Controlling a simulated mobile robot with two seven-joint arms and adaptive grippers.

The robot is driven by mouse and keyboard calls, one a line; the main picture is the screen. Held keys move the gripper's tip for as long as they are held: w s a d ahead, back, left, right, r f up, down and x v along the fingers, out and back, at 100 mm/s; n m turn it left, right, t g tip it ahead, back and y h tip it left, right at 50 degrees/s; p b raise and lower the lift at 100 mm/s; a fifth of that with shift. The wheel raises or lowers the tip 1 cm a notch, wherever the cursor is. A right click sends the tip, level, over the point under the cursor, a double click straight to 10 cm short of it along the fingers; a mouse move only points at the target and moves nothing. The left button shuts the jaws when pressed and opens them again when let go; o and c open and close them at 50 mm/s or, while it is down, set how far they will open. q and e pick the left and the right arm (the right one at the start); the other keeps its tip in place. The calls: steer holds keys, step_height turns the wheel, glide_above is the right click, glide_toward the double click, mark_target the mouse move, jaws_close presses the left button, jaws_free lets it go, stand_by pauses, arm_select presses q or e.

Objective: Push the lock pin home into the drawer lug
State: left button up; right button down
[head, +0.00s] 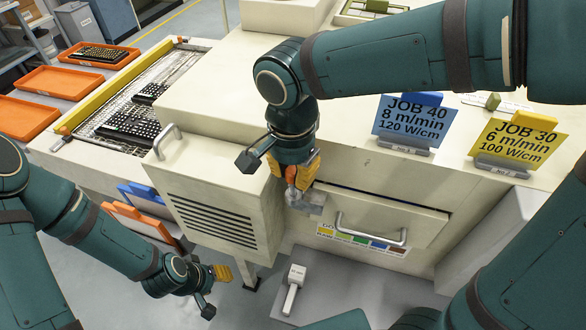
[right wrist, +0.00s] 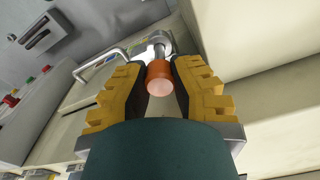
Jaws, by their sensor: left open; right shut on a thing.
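The lock pin with its orange knob (right wrist: 159,80) sits between the yellow fingers of my right gripper (right wrist: 160,88), which is shut on it. In the right wrist view its grey shank runs to a pale ring-shaped part (right wrist: 158,40), apparently the lug; the depth of insertion cannot be told. In the head view my right gripper (head: 299,177) points down at the grey metal lug (head: 308,200) by the left end of the drawer front (head: 385,213), partly hiding the pin. My left gripper (head: 216,274) is open and empty, low at the left, away from the drawer.
The drawer has a bar handle (head: 371,231) beside the lug. A louvred cream box (head: 213,195) stands left of the pin. Blue and yellow job cards (head: 415,121) stand on the machine top. A keyboard (head: 129,124) lies on the mesh conveyor. A grey tool (head: 293,285) lies below.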

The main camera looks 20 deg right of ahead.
mark_target(293, 195)
steer(key=shift+f+b, duration=1.6)
steer(key=shift+f, duration=0.4)
steer(key=shift+f, duration=0.15)
stand_by(0.4)
steer(key=c, duration=0.9)
jaws_free()
steer(key=r+p, duration=0.1)
steer(key=r, duration=0.1)
steer(key=w+r+p, duration=0.1)
steer(key=r+p, duration=0.1)
steer(key=shift+a+r, duration=0.1)
steer(key=shift+r, duration=0.2)
steer(key=shift+s+r+p, duration=0.4)
steer(key=shift+s+r, duration=0.15)
steer(key=shift+r, duration=0.1)
steer(key=shift+s+r, duration=0.2)
steer(key=shift+r, duration=0.15)
steer(key=shift+w+f, duration=0.3)
steer(key=shift+w, duration=0.1)
steer(key=shift+s+r, duration=0.15)
steer(key=shift+r, duration=0.15)
step_height(293, 195, up, 12)
steer(key=shift+f, duration=0.25)
